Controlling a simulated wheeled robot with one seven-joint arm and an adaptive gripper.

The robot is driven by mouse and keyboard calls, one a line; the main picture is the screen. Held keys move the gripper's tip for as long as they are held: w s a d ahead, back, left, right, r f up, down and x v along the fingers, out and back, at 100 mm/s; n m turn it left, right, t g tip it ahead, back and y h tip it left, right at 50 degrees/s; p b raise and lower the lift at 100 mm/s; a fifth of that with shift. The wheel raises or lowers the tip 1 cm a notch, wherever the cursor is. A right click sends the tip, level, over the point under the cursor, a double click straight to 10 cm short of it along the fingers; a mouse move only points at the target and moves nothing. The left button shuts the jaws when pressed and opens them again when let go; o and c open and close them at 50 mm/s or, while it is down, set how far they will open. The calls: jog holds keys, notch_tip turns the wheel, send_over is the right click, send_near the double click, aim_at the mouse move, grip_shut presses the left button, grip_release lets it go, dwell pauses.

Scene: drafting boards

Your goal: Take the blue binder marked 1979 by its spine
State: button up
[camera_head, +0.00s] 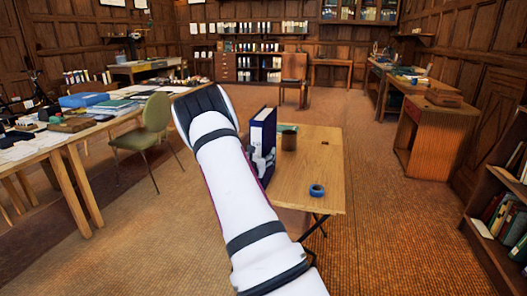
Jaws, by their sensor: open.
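A dark blue binder (268,128) with a pale face stands upright on the small wooden table (310,180) in the middle of the head view. No 1979 marking is legible at this size. My white arm rises in front of the table and hides part of its left side. Grey parts of my gripper (261,162) show at the lower part of the binder, just right of my arm. The jaws are open. Most of the gripper is hidden behind my arm, and I cannot tell whether it touches the binder.
A dark greenish cup (288,139) stands right of the binder, and a blue tape roll (317,190) lies near the table's front edge. A green chair (154,130) and a cluttered long table are at left. A bookshelf (490,240) is at right. Carpet between is clear.

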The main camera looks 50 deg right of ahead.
jog(key=shift+c, duration=0.6)
jog(key=c, duration=1.3)
jog(key=shift+r, duration=0.1)
grip_shut()
